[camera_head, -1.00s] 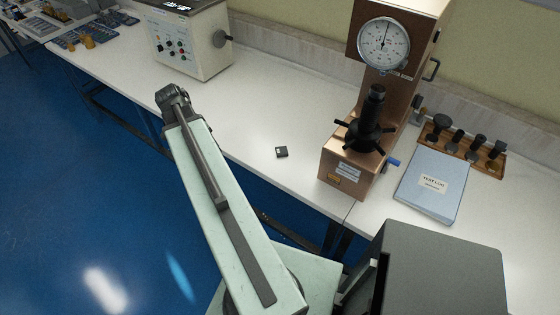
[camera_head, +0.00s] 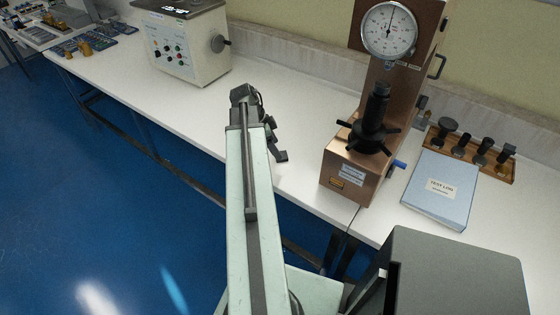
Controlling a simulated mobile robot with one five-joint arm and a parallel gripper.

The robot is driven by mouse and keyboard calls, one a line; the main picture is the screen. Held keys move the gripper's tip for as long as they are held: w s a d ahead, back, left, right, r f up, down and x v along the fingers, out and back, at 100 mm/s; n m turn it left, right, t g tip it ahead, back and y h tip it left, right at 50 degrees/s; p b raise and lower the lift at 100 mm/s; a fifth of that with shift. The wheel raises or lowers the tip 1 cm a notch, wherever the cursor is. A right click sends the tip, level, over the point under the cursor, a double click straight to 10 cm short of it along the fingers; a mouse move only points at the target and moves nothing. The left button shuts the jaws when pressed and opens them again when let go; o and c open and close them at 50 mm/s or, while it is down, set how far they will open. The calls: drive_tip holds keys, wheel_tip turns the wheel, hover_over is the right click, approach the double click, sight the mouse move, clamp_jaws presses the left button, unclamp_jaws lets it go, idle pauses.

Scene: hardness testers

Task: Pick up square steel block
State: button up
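The small dark square steel block cannot be told apart from my gripper in the current view. A second ago it lay alone on the white bench in front of the brown hardness tester (camera_head: 352,170). My gripper (camera_head: 277,150) is now at about that spot, low over the bench, on the right side of my pale green arm's end. Its dark parts cover or blend with the block. I cannot tell whether its fingers are apart, or whether they touch the block.
The brown tester with its dial and black handwheel stands right of my gripper. A blue test log (camera_head: 441,187) and a wooden rack (camera_head: 489,166) of dark parts lie further right. A cream control box (camera_head: 184,45) stands at the back left. The white bench (camera_head: 300,105) is clear between them.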

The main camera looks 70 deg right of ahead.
drive_tip(key=b+x, duration=0.2)
drive_tip(key=x, duration=0.1)
drive_tip(key=b+x, duration=0.1)
drive_tip(key=shift+w+d+f, duration=0.2)
drive_tip(key=shift+f, duration=0.15)
drive_tip(key=shift+r, duration=0.2)
clamp_jaws()
drive_tip(key=shift+r, duration=0.1)
